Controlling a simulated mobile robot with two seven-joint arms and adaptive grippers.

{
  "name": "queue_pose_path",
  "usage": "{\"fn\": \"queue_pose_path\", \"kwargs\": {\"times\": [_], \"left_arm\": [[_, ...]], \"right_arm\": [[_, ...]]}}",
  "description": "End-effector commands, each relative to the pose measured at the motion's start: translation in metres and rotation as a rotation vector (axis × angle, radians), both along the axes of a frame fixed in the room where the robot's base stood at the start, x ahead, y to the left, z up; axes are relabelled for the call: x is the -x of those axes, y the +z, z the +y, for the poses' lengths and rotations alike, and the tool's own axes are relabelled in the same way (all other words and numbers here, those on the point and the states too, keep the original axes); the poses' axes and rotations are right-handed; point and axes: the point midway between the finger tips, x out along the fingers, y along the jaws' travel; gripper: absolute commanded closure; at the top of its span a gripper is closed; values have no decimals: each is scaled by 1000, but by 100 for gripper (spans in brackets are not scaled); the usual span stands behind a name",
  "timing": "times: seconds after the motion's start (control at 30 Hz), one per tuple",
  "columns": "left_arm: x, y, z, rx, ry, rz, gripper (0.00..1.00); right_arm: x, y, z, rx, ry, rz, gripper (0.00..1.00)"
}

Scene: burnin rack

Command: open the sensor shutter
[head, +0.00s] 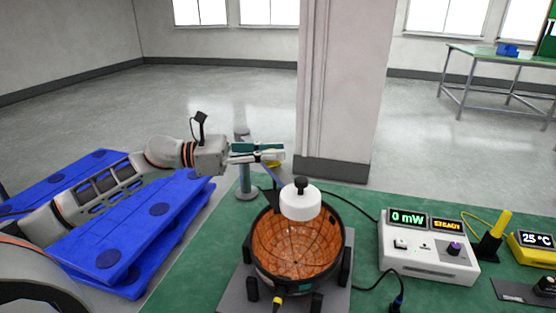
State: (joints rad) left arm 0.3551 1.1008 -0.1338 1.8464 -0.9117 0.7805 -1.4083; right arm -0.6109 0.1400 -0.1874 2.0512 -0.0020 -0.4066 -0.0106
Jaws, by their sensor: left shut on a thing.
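My left gripper (274,153) comes in from the left and is shut on a small part beside the grey post (246,180). The fingers cover most of this part, so I cannot tell clearly whether it is the sensor shutter. A small yellow piece (272,164) shows just under the fingers. In front stands a black-rimmed bowl (290,250) with a copper-coloured inside. A white cylinder with a black knob (300,201) is at the bowl's far rim, a little right of the gripper and below it in the picture. My right gripper is not in view.
A white meter (428,253) on the green bench reads 0 mW. A yellow stick (497,228) in a black holder and a yellow 25 °C display (531,247) stand to its right. Cables cross the bench. Blue slabs (130,230) lie left. A pillar (340,90) rises behind.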

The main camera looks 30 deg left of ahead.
Motion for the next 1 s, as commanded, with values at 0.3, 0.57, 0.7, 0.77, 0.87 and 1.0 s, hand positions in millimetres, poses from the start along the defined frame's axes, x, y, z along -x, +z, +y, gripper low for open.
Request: {"fn": "queue_pose_path", "kwargs": {"times": [0.3, 0.57, 0.7, 0.77, 0.87, 1.0], "left_arm": [[0, 1, 0, -1, 0, 1, 69], [0, 0, 0, 0, 0, 1, 69], [2, -1, 2, -1, 0, 2, 69], [4, -1, 5, -1, 1, 3, 69], [9, -2, 12, 0, 1, 6, 69], [20, -2, 27, 0, 1, 6, 69]], "right_arm": [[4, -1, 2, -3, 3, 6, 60], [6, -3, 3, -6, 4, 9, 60], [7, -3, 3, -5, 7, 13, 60], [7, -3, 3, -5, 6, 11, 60], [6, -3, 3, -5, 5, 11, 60], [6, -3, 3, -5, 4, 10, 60]]}}
